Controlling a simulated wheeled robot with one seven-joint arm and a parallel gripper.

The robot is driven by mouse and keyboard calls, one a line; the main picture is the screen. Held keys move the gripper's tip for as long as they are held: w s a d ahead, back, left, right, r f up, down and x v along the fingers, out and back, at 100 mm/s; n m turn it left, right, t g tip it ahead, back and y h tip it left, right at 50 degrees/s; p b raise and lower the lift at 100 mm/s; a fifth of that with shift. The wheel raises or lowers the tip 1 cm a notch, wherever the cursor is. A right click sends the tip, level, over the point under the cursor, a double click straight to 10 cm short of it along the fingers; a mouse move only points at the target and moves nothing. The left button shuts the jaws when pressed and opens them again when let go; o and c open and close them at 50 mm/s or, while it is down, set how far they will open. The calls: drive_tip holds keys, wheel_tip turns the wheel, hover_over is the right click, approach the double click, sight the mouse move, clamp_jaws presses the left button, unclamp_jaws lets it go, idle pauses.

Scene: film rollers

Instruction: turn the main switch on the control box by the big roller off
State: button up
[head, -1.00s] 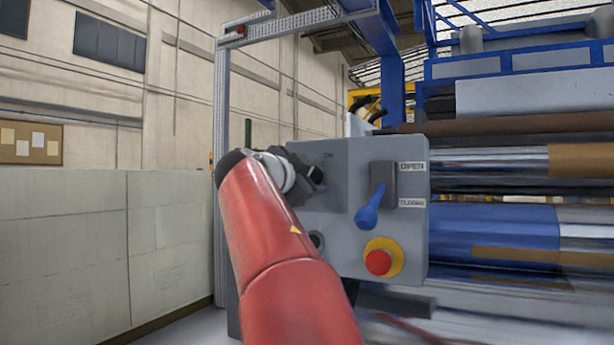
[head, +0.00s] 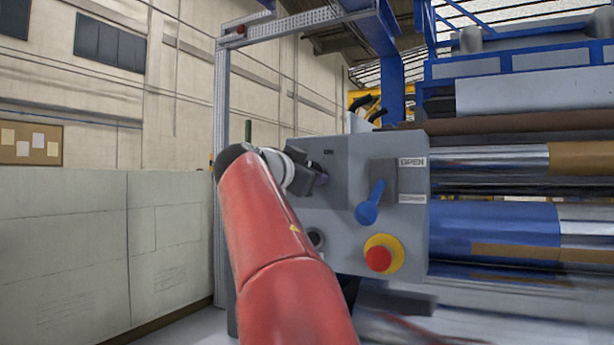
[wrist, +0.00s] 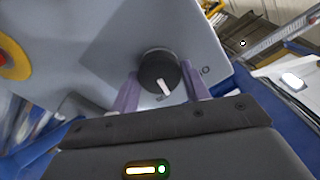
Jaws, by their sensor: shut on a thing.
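The grey control box (head: 345,235) stands left of the rollers in the head view. Its main switch, a black round knob with a white pointer mark (wrist: 158,72), shows in the wrist view. My gripper (wrist: 160,82) has one purple finger on each side of the knob and is shut on it. The white mark slants toward the lower right in that view. In the head view my gripper (head: 316,178) is at the box's upper left, below the "ON" label (head: 328,152), and hides the knob.
A round dark fitting (head: 316,238) sits lower left. Large rollers (head: 500,230) lie to the right.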

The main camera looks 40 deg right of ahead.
drive_tip(key=shift+w+n, duration=0.1)
drive_tip(key=shift+n, duration=4.8)
drive_tip(key=o, duration=1)
drive_tip(key=shift+a, duration=0.1)
drive_tip(key=b+v, duration=0.2)
drive_tip(key=v, duration=0.5)
drive_tip(key=shift+a, duration=0.4)
